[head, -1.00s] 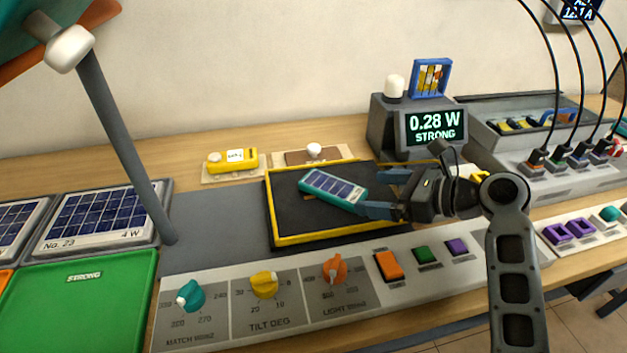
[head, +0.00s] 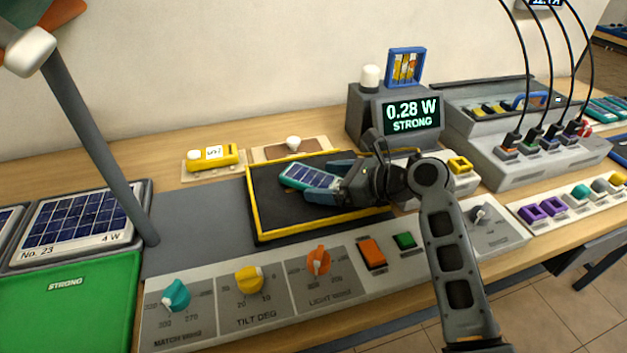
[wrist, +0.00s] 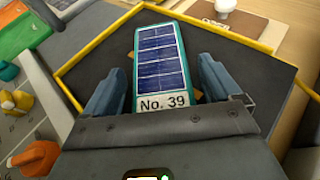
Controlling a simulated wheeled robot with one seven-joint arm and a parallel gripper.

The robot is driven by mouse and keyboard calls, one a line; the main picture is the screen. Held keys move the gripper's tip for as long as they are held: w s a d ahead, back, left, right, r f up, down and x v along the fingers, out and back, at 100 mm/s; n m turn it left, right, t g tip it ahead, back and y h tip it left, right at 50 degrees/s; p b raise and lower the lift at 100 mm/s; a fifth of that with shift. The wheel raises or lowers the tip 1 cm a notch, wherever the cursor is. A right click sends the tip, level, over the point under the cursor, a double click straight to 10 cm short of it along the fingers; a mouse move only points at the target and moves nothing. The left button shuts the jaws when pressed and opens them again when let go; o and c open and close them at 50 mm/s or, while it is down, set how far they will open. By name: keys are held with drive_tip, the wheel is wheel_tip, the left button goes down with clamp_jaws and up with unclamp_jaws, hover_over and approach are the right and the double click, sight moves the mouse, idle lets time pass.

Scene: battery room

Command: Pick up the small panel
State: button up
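The small panel (head: 308,177) has dark blue cells and a teal frame. It lies on the black surface of the yellow-edged tray (head: 252,207). In the wrist view the panel (wrist: 160,58) points away from me, with its "No. 39" label at the near end. My gripper (head: 328,181) is low over the tray, reaching in from the right. Its blue fingers stand on both sides of the panel's near part, also in the wrist view (wrist: 160,72). A narrow gap shows on each side, so the gripper is open.
A control strip with teal (head: 175,295), yellow (head: 249,279) and orange knobs (head: 318,260) runs along the front. A meter (head: 411,115) reading "0.28 W STRONG" stands behind the tray. A lamp post (head: 100,145) and a green tray (head: 66,310) are at the left.

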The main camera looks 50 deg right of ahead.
drive_tip(key=shift+r, duration=0.15)
drive_tip(key=c, duration=1.1)
